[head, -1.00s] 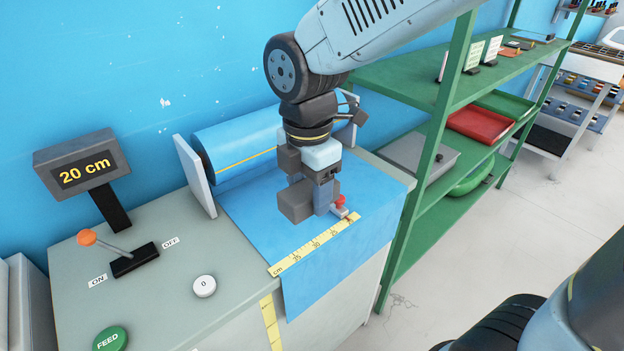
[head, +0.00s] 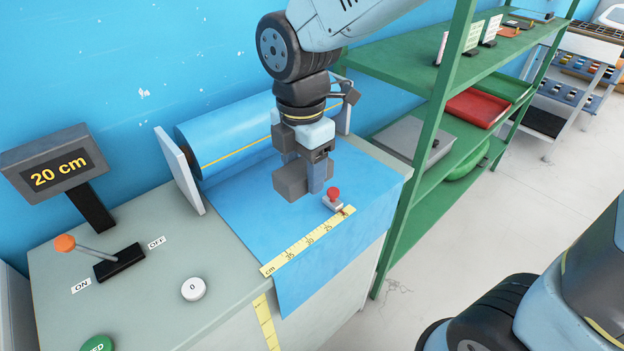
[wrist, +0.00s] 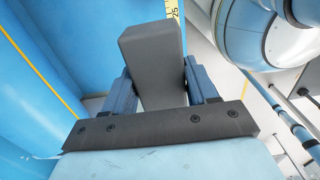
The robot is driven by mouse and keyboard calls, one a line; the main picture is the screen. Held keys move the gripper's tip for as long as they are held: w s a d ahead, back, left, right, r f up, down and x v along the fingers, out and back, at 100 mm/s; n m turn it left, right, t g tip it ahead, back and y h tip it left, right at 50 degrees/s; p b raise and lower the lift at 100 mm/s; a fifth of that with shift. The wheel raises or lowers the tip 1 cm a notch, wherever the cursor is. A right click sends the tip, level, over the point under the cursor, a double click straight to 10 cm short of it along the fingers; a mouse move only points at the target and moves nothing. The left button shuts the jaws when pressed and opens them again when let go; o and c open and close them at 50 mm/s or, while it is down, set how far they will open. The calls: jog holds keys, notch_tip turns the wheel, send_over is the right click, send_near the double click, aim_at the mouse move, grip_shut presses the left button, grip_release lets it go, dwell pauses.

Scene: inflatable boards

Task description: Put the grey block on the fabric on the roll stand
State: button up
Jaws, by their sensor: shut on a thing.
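The grey block (head: 290,180) is held in my gripper (head: 308,180), above the blue fabric (head: 240,205) on the roll stand. In the wrist view the grey block (wrist: 152,62) sits between the two blue fingers of my gripper (wrist: 152,90), which are shut on it. In the head view I cannot tell clearly whether the block's underside touches the fabric. The fabric runs from the blue roll (head: 230,138) at the back, across the stand top and over its front edge.
A yellow ruler (head: 305,243) lies across the fabric, with a small red-knobbed piece (head: 333,197) by its right end. To the left are a display reading 20 cm (head: 58,175), an orange-knobbed lever (head: 80,248) and a white button (head: 194,288). A green shelf (head: 420,180) stands close on the right.

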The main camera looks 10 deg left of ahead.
jog(key=w+f, duration=0.3)
jog(key=w, duration=0.1)
jog(key=w+a+f, duration=0.1)
jog(key=w+f, duration=0.2)
jog(key=w, duration=0.1)
jog(key=w+f, duration=0.3)
jog(key=w, duration=0.1)
jog(key=shift+a, duration=0.2)
jog(key=shift+w+f, duration=0.15)
jog(key=shift+f, duration=1.45)
jog(key=o, duration=1.1)
jog(key=shift+f, duration=0.15)
